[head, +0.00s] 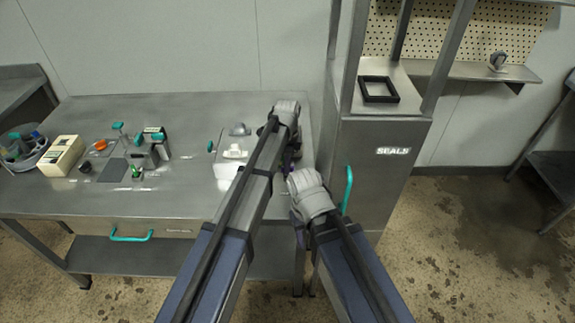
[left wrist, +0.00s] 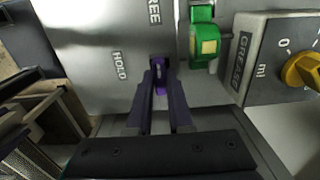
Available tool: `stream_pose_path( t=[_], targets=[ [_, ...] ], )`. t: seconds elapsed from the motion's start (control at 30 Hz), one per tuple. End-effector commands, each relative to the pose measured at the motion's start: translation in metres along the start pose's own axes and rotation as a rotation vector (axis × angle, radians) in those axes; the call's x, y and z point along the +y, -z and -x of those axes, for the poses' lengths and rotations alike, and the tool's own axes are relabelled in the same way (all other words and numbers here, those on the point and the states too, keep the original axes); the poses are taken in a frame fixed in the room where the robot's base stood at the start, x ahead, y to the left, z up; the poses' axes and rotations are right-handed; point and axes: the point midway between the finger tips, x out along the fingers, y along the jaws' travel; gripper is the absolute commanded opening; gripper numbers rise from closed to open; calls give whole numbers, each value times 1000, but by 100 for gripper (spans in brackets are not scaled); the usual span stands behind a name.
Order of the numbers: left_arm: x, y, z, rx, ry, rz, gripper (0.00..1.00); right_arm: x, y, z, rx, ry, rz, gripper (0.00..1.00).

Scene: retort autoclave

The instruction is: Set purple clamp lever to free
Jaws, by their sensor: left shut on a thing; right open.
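In the left wrist view the purple clamp lever (left wrist: 160,66) stands out from a pale grey panel (left wrist: 95,35) with the words HOLD and FREE. It is about level with HOLD, and FREE is nearer the top edge. My left gripper (left wrist: 162,84) is shut on the lever, with one dark purple finger on each side; the fingers hide part of it. In the head view my left gripper (head: 291,157) is mostly hidden by its own arm at the right of the bench. My right gripper (head: 297,218) is open, lower and close by, mostly hidden behind its wrist.
A green clip-like part (left wrist: 203,45) and a grey GREASE box (left wrist: 270,55) with a yellow knob (left wrist: 302,71) sit right of the lever. The SEALS cabinet (head: 375,180) stands right of the steel bench (head: 190,112). Several small items lie on the bench's left.

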Motion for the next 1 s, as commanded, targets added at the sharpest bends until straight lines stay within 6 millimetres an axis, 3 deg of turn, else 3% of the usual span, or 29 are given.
stream_pose_path(
  t=[0.33, 0.37, 0.6, 1.0],
  targets=[
    [0, 0, 0, 0, 0, -4, 0, 0, 0, 0, 0, 0, 0, 50],
    [0, 0, 0, 0, 0, -4, 21, 0, 0, 0, 0, 0, 0, 50],
    [0, 0, 0, 0, 0, -3, 48, 0, 0, 0, 0, 0, 0, 50],
    [0, 0, 5, 0, 0, -2, 49, 0, 0, 5, 0, 0, 0, 50]
  ],
)
